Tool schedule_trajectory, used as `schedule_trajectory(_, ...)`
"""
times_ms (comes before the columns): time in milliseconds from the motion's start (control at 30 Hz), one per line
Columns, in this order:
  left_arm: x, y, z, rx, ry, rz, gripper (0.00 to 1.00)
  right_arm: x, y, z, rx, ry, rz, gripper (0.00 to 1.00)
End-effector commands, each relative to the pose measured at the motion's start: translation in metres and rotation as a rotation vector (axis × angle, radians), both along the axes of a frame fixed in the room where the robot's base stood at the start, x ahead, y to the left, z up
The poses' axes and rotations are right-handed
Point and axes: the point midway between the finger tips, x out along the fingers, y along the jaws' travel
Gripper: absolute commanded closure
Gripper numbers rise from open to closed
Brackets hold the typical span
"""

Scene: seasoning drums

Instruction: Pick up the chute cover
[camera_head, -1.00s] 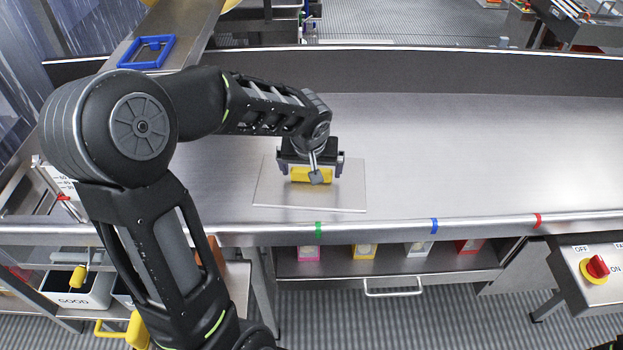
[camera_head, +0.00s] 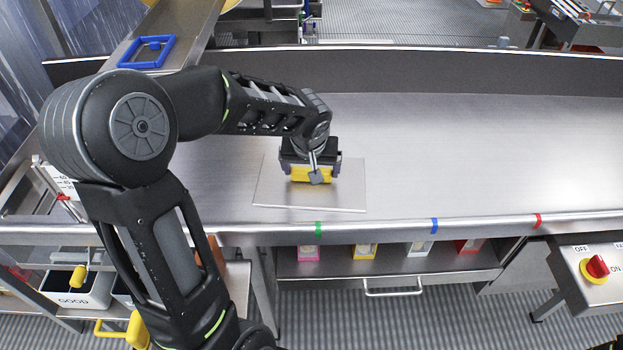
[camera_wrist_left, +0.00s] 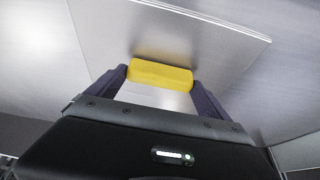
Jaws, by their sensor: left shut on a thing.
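The chute cover is a thin, flat metal plate (camera_head: 268,190) with a yellow handle (camera_head: 312,174). It lies on the steel work surface near the front edge. My left gripper (camera_head: 311,170) is over the plate with its fingers pointing down, shut on the yellow handle. In the left wrist view the yellow handle (camera_wrist_left: 160,75) sits between the two dark fingers, one at each end, and the plate (camera_wrist_left: 205,32) spreads out behind it. Whether the plate is clear of the surface cannot be told. My right gripper is in neither view.
A steel chute with a blue frame (camera_head: 147,52) on it is at the back left. The work surface (camera_head: 470,150) is clear to the right. Colored boxes (camera_head: 365,251) stand on a shelf below. A red and yellow switch (camera_head: 595,267) is at the lower right.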

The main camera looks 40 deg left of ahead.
Motion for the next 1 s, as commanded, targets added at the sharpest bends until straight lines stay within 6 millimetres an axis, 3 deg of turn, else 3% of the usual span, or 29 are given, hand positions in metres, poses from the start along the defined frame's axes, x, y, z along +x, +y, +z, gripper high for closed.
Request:
schedule_trajectory(433, 0.001, 0.000, 0.011, 0.001, -0.005, 0.001, 0.73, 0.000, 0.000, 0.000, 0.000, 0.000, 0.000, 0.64)
schedule_trajectory(800, 0.002, 0.000, 0.076, 0.001, -0.008, 0.000, 0.73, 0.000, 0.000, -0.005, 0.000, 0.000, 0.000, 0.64)
schedule_trajectory(1000, 0.001, 0.000, 0.099, 0.000, -0.003, 0.001, 0.73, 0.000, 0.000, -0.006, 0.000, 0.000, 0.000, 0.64)
